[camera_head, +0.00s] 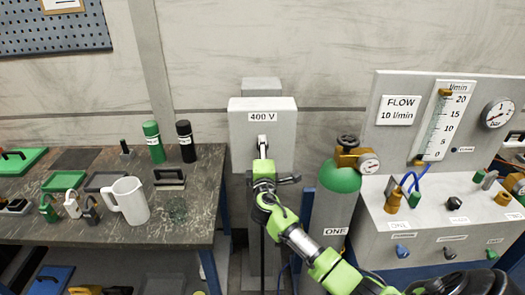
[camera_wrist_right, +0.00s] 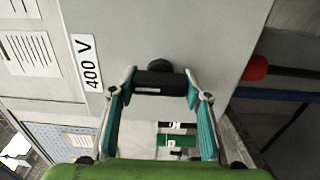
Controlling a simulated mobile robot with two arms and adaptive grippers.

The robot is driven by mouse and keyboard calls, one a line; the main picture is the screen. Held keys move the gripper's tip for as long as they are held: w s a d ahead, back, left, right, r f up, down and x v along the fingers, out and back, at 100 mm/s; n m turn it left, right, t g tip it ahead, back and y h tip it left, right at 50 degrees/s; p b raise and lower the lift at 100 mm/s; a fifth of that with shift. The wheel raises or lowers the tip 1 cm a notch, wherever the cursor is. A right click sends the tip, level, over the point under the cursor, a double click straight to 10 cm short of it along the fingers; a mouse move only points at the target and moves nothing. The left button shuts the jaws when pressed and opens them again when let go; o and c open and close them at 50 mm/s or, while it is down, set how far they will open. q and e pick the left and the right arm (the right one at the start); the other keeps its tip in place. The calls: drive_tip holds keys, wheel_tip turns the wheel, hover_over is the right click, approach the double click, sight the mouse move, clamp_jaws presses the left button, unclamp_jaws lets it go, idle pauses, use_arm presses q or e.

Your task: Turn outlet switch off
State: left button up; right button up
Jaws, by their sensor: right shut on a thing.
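My right gripper (camera_head: 262,150) reaches up to the front of the box. In the right wrist view its fingertips (camera_wrist_right: 163,88) sit at both ends of the black handle, shut on it. The handle lies lengthwise between the fingers, running up and down the box. In the head view the gripper mostly hides the switch. My left gripper is not in view.
A green-topped gas cylinder (camera_head: 340,180) with a gauge stands close right of my right arm. A flow panel (camera_head: 383,135) is further right. A workbench (camera_head: 190,215) with a white jug (camera_head: 131,203), bottles and tools is at left.

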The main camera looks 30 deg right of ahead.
drive_tip(key=o, duration=1.1)
drive_tip(key=v, duration=1.2)
drive_tip(key=shift+f, duration=0.15)
